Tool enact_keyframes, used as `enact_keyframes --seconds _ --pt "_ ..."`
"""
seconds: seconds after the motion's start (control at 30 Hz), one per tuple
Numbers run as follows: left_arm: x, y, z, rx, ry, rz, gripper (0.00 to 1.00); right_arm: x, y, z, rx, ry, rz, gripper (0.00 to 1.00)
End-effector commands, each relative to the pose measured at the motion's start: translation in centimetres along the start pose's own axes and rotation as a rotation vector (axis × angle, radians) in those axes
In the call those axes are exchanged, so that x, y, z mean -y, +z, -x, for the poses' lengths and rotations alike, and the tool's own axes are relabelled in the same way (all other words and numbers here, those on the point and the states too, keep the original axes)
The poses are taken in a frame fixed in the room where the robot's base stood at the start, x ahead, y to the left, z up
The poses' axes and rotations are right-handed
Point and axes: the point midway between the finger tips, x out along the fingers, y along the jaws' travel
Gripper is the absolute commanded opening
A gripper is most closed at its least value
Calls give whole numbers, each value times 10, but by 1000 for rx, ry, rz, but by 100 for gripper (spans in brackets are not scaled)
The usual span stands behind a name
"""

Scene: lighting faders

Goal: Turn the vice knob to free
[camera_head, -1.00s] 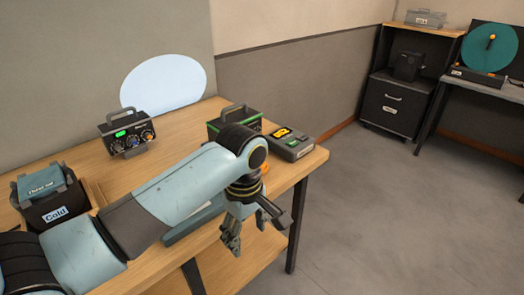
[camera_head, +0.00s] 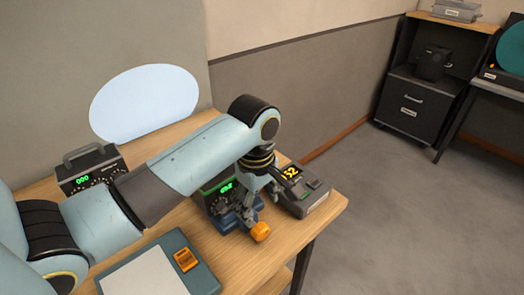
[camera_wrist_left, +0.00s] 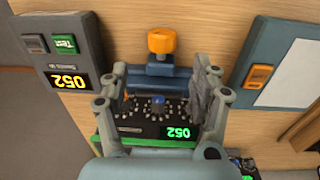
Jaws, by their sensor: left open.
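The vice knob (camera_head: 261,231) is orange and sticks out at the front of a blue vice (camera_head: 222,223). In the left wrist view the knob (camera_wrist_left: 161,41) lies just beyond the vice's blue jaw (camera_wrist_left: 158,76). A dark box with a green 052 display (camera_wrist_left: 177,132) sits at the vice. My left gripper (camera_head: 247,211) is open above the vice, pointing down. In the left wrist view its fingers (camera_wrist_left: 159,68) straddle the vice and box, short of the knob, with nothing gripped. My right gripper is not in view.
A grey unit with a yellow 052 display (camera_head: 307,195) stands close beside the vice. A blue-edged panel with an orange button (camera_head: 186,259) lies at the front. Another handled box (camera_head: 91,168) stands farther left. The table's right edge is near.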

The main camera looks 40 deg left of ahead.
Motion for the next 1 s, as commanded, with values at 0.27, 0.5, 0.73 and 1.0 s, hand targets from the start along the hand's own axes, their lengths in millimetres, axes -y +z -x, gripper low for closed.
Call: enact_keyframes --seconds 0.27,0.5,0.73,1.0 --pt "1 0 -56 1 -4 0 64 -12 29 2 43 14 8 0" --pt "1 0 -88 1 -2 -1 64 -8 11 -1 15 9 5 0" --pt "1 0 -95 0 -1 -2 64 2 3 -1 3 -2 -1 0" --pt "1 0 -94 0 -1 -1 47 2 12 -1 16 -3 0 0"
